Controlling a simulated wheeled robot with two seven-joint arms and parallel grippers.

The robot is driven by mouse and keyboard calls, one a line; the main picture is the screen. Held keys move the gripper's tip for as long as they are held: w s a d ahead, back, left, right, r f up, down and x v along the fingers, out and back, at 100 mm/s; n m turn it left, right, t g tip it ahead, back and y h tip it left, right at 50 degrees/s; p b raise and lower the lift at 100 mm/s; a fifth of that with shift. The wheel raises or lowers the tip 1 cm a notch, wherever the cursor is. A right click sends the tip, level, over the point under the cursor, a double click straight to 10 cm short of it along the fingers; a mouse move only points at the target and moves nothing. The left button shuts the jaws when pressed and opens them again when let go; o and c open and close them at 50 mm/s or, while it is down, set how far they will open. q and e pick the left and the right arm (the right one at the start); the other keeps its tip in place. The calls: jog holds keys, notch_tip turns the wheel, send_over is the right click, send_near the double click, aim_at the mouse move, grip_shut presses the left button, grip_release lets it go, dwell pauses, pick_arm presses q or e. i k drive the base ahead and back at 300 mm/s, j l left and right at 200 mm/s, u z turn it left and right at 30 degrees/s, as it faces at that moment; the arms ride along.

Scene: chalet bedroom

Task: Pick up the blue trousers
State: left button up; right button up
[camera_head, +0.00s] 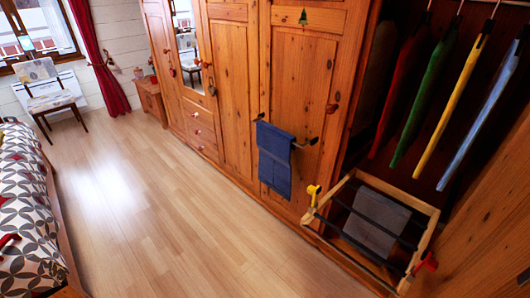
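A folded dark blue cloth, seemingly the blue trousers (274,160), hangs over a short dark rail on the front of a wooden wardrobe door, right of the picture's middle. Its lower edge hangs free above the floor. Neither of my grippers is in view, and nothing is seen touching the cloth.
A wooden pull-out rack (324,201) with dark bars and a grey cloth (376,222) juts from the open wardrobe. Above it hang several coloured garments, including a green one (428,88). A bed (30,215) lies left, a chair (48,92) far left. The wooden floor (170,190) between is clear.

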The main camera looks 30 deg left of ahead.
aim_at(274, 145)
jog(key=i+j+z, duration=0.1)
jog(key=j, duration=0.25)
jog(key=i+j, duration=0.25)
jog(key=j, duration=0.15)
jog(key=i+j+z, duration=0.15)
jog(key=j, duration=0.25)
jog(key=i+j, duration=0.15)
jog(key=j, duration=0.25)
jog(key=i+j+z, duration=0.15)
jog(key=j, duration=0.25)
